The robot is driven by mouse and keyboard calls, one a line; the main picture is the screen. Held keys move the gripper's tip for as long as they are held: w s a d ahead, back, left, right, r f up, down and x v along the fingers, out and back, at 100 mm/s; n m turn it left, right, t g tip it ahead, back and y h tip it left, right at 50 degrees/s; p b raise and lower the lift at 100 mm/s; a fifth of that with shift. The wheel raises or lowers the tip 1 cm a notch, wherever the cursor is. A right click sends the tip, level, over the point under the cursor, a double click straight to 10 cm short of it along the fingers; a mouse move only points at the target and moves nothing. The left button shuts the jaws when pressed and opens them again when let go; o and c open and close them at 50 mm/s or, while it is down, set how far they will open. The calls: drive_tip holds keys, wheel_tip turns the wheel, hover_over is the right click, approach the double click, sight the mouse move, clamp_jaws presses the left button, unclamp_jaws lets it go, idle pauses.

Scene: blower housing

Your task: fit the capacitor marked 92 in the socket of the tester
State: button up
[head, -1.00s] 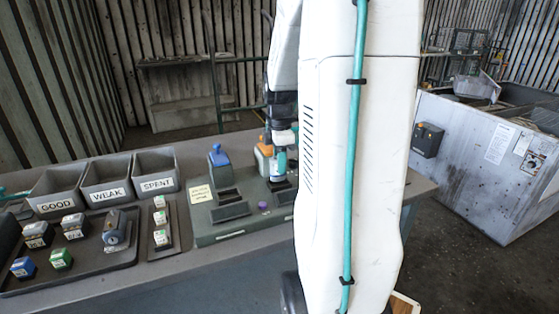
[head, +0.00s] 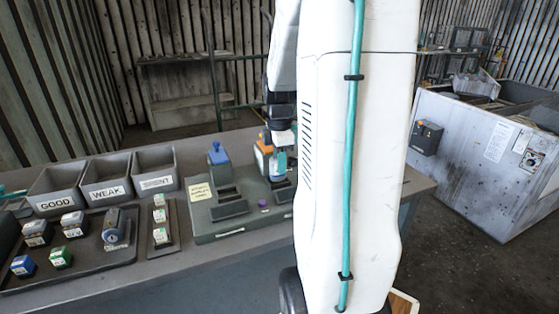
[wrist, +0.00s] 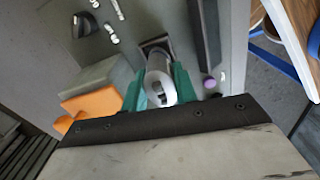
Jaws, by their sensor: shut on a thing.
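My gripper (wrist: 158,90) is shut on a grey cylindrical capacitor (wrist: 160,82). The capacitor sits between the two teal fingers, and I cannot read a mark on it. In the head view my gripper (head: 279,165) is over the right part of the grey-green tester (head: 240,227). In the wrist view a dark socket-like frame (wrist: 155,46) lies just beyond the capacitor. I cannot tell whether the capacitor touches it or is above it. My arm hides the tester's right end in the head view.
The tester carries a blue-topped block (head: 218,156), an orange block (head: 262,155) and a purple button (head: 263,204). Left of it are bins marked GOOD (head: 57,183) and WEAK (head: 106,173), a third bin (head: 155,164), and a dark tray (head: 95,270) with several capacitors.

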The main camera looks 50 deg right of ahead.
drive_tip(key=shift+f, duration=1)
idle(0.3)
drive_tip(key=o, duration=0.9)
wheel_tip(320, 180, up, 8)
drive_tip(key=shift+f, duration=0.1)
idle(0.3)
